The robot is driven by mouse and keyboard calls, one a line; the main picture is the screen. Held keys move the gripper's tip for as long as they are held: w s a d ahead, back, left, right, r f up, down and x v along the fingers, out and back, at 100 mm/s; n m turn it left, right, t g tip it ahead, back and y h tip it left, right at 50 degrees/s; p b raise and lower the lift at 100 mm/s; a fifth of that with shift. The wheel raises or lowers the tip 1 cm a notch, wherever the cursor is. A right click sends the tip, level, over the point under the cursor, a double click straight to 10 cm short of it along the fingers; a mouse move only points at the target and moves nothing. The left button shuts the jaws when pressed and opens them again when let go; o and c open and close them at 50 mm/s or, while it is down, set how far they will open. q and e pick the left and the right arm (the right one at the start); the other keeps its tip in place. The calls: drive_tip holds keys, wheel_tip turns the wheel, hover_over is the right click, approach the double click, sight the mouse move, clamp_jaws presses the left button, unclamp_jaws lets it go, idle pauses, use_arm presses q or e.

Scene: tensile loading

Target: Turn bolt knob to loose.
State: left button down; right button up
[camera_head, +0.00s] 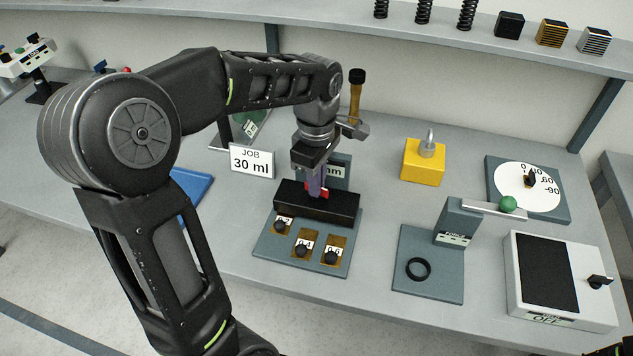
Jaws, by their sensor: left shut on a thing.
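My left gripper (315,182) points down over a long black block (340,208) on a grey plate (262,248). Its fingers are shut on a small red piece (324,188) at the top of the block. The fingers hide most of this piece, so I cannot tell its full shape or which way it is turned. No label reading "bolt" or "loose" can be made out.
Several small dark knobs with number tags (302,250) sit in front of the block. A JOB 30 sign (252,161) stands left. A yellow weight (423,162), a force stand (458,222), a dial (528,186) and a box marked OFF (590,300) stand right.

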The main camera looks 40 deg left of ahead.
use_arm(q)
drive_tip(key=shift+n, duration=1.3)
drive_tip(key=c, duration=1.6)
unclamp_jaws()
drive_tip(key=shift+r, duration=3.95)
